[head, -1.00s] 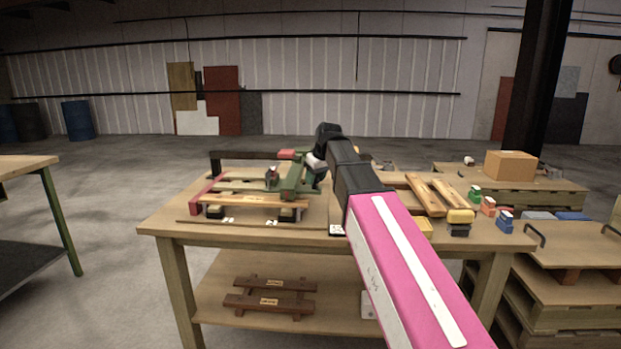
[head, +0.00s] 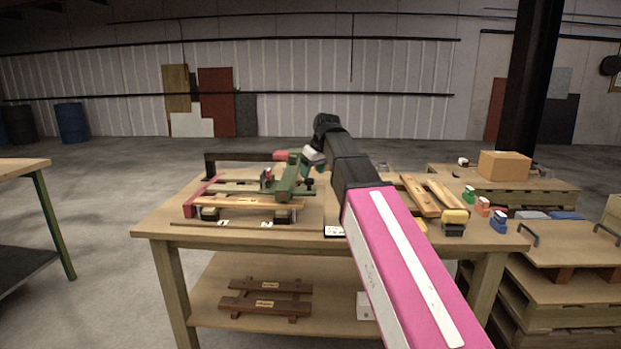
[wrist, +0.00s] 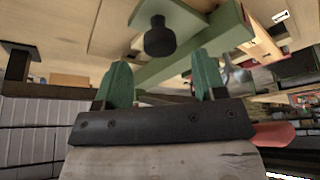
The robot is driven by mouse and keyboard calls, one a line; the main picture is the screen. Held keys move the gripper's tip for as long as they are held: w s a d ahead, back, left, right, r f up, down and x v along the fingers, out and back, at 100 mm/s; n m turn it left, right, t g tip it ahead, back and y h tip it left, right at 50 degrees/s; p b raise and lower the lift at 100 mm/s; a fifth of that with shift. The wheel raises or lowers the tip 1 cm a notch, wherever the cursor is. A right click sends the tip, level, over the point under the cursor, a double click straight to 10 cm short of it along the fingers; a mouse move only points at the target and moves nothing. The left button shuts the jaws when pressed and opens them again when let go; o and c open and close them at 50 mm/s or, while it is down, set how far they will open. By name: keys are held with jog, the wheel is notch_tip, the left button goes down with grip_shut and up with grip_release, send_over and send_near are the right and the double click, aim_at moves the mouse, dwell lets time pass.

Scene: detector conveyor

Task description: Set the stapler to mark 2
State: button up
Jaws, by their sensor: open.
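The green stapler (head: 287,180) sits across the wooden slatted frame on the left half of the workbench. A red piece (head: 281,155) is at its far end. White mark labels (head: 223,223) lie along the front strip; their numbers are too small to read. My gripper (head: 308,166) is at the stapler's right side, partly hidden by my arm. In the wrist view my gripper (wrist: 162,82) has its two green fingers wide apart with nothing held between them. The stapler's green arm (wrist: 190,55) and black knob (wrist: 158,40) are just beyond the fingertips; contact cannot be told.
The slatted frame (head: 250,204) has a dark bar (head: 235,156) behind it. Wooden slats (head: 420,196), a yellow-topped block (head: 454,218) and small coloured blocks (head: 483,207) occupy the bench's right side. A wooden assembly (head: 266,287) lies on the lower shelf.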

jog(key=v, duration=0.7)
jog(key=shift+s, duration=0.15)
